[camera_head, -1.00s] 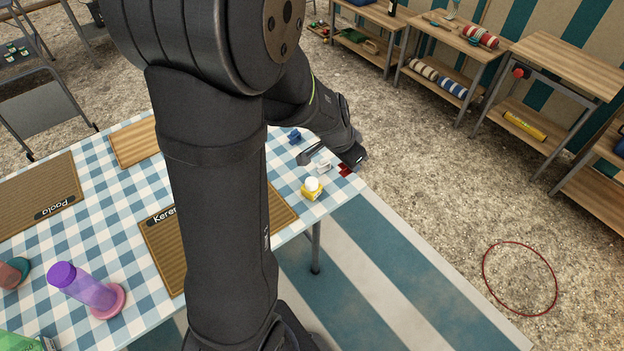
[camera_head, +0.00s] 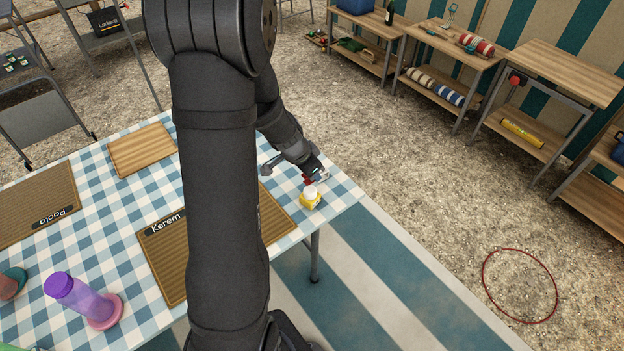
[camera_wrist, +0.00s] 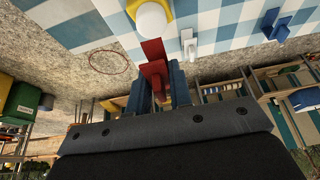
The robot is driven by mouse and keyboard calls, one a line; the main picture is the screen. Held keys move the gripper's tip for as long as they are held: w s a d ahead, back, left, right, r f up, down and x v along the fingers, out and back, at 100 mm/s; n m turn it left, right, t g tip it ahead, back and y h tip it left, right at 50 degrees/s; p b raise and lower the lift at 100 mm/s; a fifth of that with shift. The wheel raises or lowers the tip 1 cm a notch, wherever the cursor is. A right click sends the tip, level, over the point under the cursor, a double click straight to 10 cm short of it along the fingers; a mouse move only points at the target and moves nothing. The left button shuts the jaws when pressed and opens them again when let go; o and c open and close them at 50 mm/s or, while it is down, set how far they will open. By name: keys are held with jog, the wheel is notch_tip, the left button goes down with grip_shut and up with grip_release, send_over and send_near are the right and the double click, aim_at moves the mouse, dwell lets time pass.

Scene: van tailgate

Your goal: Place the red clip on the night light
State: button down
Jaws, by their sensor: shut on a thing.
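The night light (camera_head: 311,199) has a yellow base and a white rounded top. It stands upright near the table's right corner. In the wrist view, its white top (camera_wrist: 153,18) is at the upper middle. My gripper (camera_head: 309,180) is just behind the night light in the head view. It is shut on the red clip (camera_wrist: 152,50), which sticks out between the blue fingers in the wrist view. The red clip (camera_head: 307,181) shows only as a small patch in the head view. The clip and the night light look close but apart.
A white clip (camera_wrist: 189,45) and a blue clip (camera_wrist: 281,29) lie on the checked tablecloth (camera_head: 345,192) close by. The table edge is near on the right.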

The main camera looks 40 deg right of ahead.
jog(key=shift+f, duration=1.8)
jog(key=shift+f, duration=0.15)
jog(key=c, duration=1.3)
grip_release()
jog(key=shift+r, duration=0.4)
jog(key=v, duration=1.1)
jog(key=shift+a+r, duration=0.15)
jog(key=shift+r, duration=0.1)
jog(key=shift+f, duration=0.15)
